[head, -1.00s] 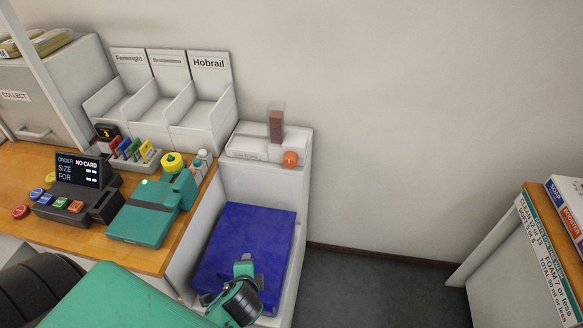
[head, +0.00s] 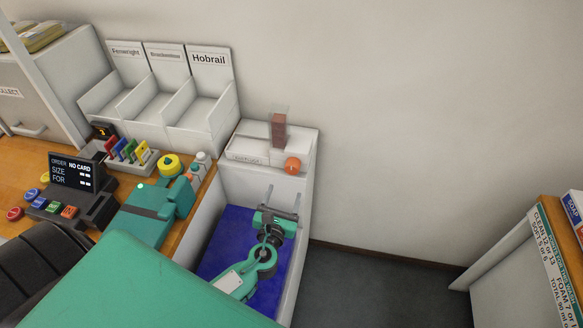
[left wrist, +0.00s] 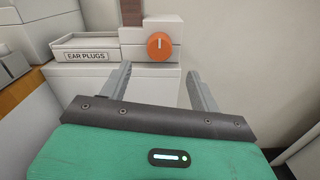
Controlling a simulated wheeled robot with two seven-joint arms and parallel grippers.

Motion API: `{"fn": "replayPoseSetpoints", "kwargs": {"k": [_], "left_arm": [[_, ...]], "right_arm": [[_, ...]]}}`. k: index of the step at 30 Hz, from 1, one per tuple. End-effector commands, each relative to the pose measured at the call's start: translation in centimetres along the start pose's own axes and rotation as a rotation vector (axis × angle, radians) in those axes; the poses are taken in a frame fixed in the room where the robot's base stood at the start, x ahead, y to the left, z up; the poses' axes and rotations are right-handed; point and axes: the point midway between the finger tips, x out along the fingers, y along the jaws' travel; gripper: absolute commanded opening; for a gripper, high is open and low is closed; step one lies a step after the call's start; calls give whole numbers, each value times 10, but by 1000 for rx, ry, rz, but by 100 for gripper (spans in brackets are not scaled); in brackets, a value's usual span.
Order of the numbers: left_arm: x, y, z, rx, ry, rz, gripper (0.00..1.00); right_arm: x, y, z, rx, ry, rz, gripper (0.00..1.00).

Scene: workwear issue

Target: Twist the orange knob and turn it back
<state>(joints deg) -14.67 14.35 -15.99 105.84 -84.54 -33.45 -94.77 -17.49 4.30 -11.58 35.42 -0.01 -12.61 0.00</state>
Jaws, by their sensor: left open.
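The orange knob (head: 292,165) is on the front of the white ear-plug dispenser (head: 243,157) at the end of the counter. In the left wrist view the knob (left wrist: 160,46) is round, with a pale mark upright at its top. My left gripper (head: 283,193) is open and empty, in front of and below the knob. In the left wrist view its two fingers (left wrist: 159,72) stand apart on either side below the knob, not touching it. My right gripper is not in view.
A blue surface (head: 225,240) lies below my left arm in a white-walled bay. A teal device (head: 150,210) and a yellow-topped item (head: 170,165) stand on the counter to the left. Open wall and floor lie right of the dispenser.

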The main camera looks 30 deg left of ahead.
Motion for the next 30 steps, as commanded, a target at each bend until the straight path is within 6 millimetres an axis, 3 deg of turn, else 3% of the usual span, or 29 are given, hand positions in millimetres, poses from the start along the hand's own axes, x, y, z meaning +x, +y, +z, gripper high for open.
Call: {"fn": "replayPoseSetpoints", "kwargs": {"k": [9, 15, 21, 29, 30], "left_arm": [[63, 0, 3, -2, 0, 2, 63], [90, 0, 1, -3, 1, 2, 63], [101, 0, 0, -5, 2, 2, 63], [102, 0, 0, -5, 2, 2, 63], [102, 0, 0, -4, 2, 2, 59]], "right_arm": [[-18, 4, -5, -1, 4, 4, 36], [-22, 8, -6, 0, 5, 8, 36], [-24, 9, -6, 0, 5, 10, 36], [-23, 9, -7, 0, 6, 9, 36], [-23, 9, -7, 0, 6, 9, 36]]}}
